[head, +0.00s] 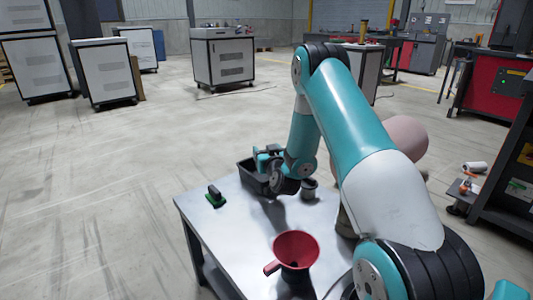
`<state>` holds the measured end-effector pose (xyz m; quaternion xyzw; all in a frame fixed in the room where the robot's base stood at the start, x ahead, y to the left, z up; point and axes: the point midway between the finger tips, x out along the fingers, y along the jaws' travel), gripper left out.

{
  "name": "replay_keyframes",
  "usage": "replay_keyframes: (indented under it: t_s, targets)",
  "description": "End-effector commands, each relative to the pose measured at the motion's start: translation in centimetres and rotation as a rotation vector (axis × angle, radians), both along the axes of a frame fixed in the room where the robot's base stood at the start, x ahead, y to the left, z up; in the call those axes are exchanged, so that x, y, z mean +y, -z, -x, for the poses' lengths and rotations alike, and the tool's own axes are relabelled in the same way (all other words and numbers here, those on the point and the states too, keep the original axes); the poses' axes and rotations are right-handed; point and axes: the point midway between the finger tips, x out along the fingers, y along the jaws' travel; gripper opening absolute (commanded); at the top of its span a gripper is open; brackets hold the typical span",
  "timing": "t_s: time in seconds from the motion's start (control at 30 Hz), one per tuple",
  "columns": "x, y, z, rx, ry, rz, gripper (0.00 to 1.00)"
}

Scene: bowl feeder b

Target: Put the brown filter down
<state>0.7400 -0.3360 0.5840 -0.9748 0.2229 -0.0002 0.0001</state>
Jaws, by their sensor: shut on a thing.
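My gripper (266,158) is over the black open bin (252,179) at the far side of the metal table, with its fingers small and partly covered by my wrist. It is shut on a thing. I cannot make out the brown filter clearly; my gripper and wrist hide what is between the fingers. I cannot tell whether the held thing touches the bin.
Bare tabletop lies between the block and funnel.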

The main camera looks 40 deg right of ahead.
Motion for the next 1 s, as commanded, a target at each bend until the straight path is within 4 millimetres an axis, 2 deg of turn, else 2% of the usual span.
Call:
replay_keyframes:
  t_s: [0.4,0.43,0.5,0.53,0.8,1.0]
  targets:
    - [0.0,1.0,0.0,0.000,0.000,0.001,0.40]
    - [0.0,1.0,0.0,0.000,0.000,0.001,0.72]
    - [0.0,1.0,0.0,0.000,0.000,0.001,0.88]
    - [0.0,1.0,0.0,0.000,0.000,0.001,0.90]
    - [0.0,0.9,0.0,0.000,0.000,0.001,0.90]
    - [0.0,-0.7,0.0,0.000,0.000,-0.001,0.90]
